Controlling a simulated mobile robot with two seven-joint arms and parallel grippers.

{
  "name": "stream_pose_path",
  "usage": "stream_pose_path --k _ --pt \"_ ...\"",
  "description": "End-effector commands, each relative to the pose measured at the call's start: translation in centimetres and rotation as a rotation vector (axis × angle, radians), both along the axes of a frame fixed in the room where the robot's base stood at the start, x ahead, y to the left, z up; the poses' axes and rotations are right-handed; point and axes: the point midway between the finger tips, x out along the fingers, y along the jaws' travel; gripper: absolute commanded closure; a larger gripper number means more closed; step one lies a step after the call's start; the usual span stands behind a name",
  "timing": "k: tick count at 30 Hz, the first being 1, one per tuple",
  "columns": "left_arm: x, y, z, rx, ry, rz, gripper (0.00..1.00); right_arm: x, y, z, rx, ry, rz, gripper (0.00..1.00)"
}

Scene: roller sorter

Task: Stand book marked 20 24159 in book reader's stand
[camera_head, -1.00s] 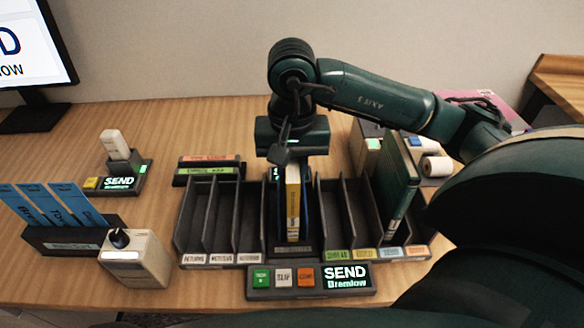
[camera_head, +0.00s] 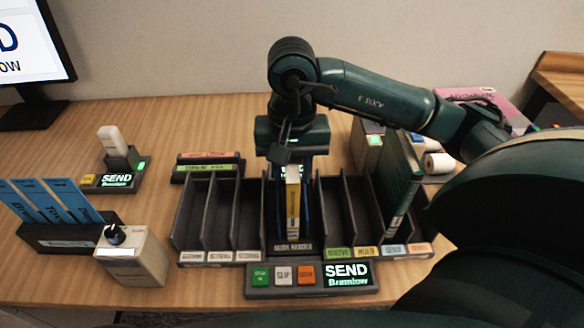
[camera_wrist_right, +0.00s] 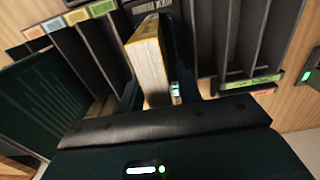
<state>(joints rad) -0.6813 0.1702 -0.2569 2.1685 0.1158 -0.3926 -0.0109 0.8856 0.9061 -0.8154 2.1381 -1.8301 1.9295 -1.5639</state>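A book (camera_head: 293,215) with a pale, yellow-edged narrow side stands upright in the middle slot, above a labelled plate and behind the SEND panel. I take this slot to be the reader's stand (camera_head: 290,248). The book's number is not readable. My right gripper (camera_head: 291,178) reaches down over the book's upper end. In the right wrist view the book (camera_wrist_right: 150,62) lies between the two dark fingers (camera_wrist_right: 156,96). Whether both fingers press on it is not clear. My left gripper is not in view.
Empty upright bins (camera_head: 220,215) stand left of the stand, with more on the right. A green book (camera_head: 403,195) leans in a right bin. The SEND panel (camera_head: 345,275) with coloured buttons lies in front. A knobbed box (camera_head: 135,262) and blue cards (camera_head: 45,207) stand left.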

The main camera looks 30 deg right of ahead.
Motion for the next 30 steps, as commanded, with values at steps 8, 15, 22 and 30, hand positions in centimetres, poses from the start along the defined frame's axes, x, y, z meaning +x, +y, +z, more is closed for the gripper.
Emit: stream_pose_path --k 8,15,22,30 --pt "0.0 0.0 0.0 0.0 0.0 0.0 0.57 0.0 0.0 0.0 0.0 0.001 0.0 0.55" --pt "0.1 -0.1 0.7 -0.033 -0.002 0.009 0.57 0.1 0.0 0.5 0.001 -0.002 0.0 0.55" --pt "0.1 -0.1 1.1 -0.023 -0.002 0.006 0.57 0.1 0.0 5.7 0.0 -0.007 0.002 0.55" --pt "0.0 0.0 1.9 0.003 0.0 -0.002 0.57 0.1 0.0 10.9 0.0 -0.004 -0.001 0.55"
